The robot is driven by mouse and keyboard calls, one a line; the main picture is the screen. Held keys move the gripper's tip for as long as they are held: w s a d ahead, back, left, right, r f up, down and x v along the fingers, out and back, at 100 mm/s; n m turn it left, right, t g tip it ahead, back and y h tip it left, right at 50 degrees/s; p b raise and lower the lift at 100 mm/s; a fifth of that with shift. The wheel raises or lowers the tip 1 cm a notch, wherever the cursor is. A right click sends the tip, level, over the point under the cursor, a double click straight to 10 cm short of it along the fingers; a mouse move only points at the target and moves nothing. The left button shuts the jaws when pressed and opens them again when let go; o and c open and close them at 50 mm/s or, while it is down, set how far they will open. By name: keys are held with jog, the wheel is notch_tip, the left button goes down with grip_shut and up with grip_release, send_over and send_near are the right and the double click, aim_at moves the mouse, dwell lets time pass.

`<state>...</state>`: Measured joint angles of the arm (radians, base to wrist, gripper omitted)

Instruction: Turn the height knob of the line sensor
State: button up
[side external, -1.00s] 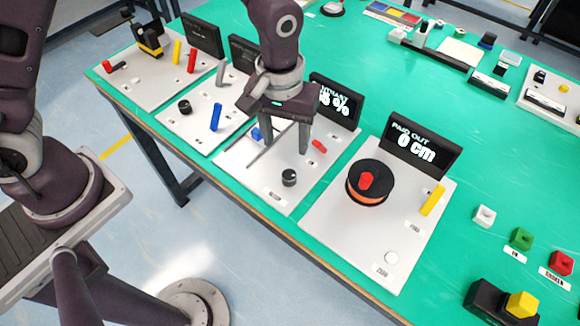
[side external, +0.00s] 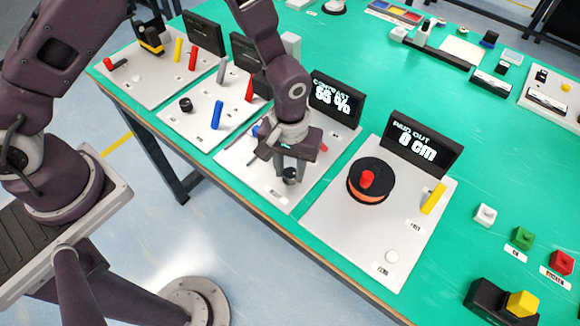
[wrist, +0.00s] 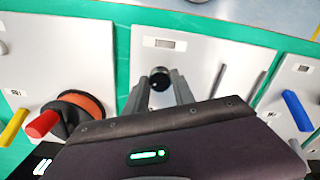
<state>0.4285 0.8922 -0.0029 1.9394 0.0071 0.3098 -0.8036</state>
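The line sensor panel (side external: 240,163) is a white plate with a dark display (side external: 336,100) showing a contrast percentage. A small black round knob (side external: 289,175) sits near the plate's front edge, partly hidden by my gripper in the side view. In the wrist view the knob (wrist: 159,74) shows between the tips of my two fingers. My gripper (side external: 290,172) points down at the knob, fingers apart on either side of it. I cannot tell whether the fingers touch it. The knob's label (wrist: 164,43) is too small to read.
Right of this panel, a white plate carries an orange and black reel with a red handle (side external: 367,179), a yellow lever (side external: 433,199) and a "0 cm" display (side external: 420,143). To the left stands a panel with a blue lever (side external: 217,115). Green and red buttons are at the right.

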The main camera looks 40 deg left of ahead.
grip_shut()
jog(key=m, duration=0.5)
jog(key=shift+m, duration=0.4)
jog(key=m, duration=0.5)
jog(key=shift+m, duration=0.4)
jog(key=o, duration=0.8)
grip_release()
jog(key=shift+c, duration=0.2)
